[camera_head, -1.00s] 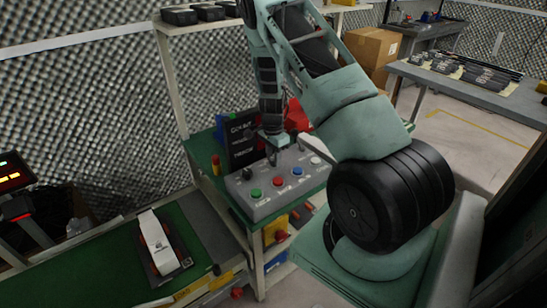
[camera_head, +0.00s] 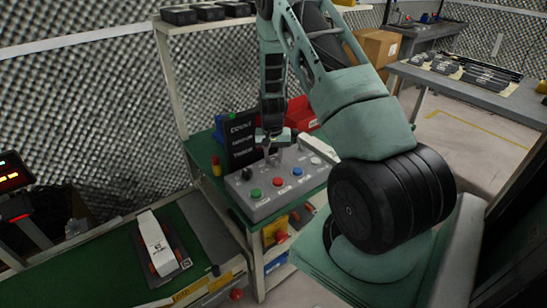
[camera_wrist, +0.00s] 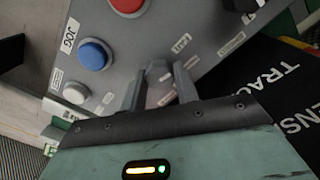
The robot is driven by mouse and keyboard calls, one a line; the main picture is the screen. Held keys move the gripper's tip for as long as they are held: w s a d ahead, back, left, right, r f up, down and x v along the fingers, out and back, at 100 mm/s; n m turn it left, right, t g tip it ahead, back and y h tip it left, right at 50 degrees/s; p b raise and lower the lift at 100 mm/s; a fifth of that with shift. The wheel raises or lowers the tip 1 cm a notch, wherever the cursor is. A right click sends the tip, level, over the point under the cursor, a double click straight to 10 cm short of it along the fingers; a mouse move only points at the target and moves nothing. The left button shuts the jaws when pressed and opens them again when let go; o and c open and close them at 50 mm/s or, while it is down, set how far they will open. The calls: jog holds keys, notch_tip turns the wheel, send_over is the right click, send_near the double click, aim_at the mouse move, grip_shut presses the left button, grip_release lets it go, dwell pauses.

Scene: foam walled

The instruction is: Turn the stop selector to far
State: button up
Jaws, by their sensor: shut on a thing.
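The grey control box (camera_head: 262,207) stands on a green bench, with a row of coloured buttons on its sloped top. The stop selector (camera_wrist: 158,75) is a small grey knob between my fingers in the wrist view. Pale labels surround it; one label (camera_wrist: 180,43) lies just beyond the fingertips and another (camera_wrist: 231,44) to the right. Their words are too small to read surely. My gripper (camera_wrist: 160,82) is shut on the selector, one finger on each side. In the head view my gripper (camera_head: 271,154) is at the box's back edge and mostly hides the knob.
Beside the selector are a red button (camera_wrist: 127,3), a blue button (camera_wrist: 95,53) and a white button (camera_wrist: 76,92). A black sign (camera_head: 240,142) stands close behind the box. A red bin (camera_head: 302,114) is behind my gripper. A conveyor (camera_head: 118,255) carries a package (camera_head: 157,243) at left.

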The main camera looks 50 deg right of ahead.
aim_at(272, 159)
jog(key=shift+n, duration=0.8)
jog(key=o, duration=1)
jog(key=shift+c, duration=0.2)
jog(key=shift+r, duration=0.1)
notch_tip(272, 159, up, 17)
jog(key=shift+w+a+r, duration=0.15)
jog(key=shift+a, duration=0.05)
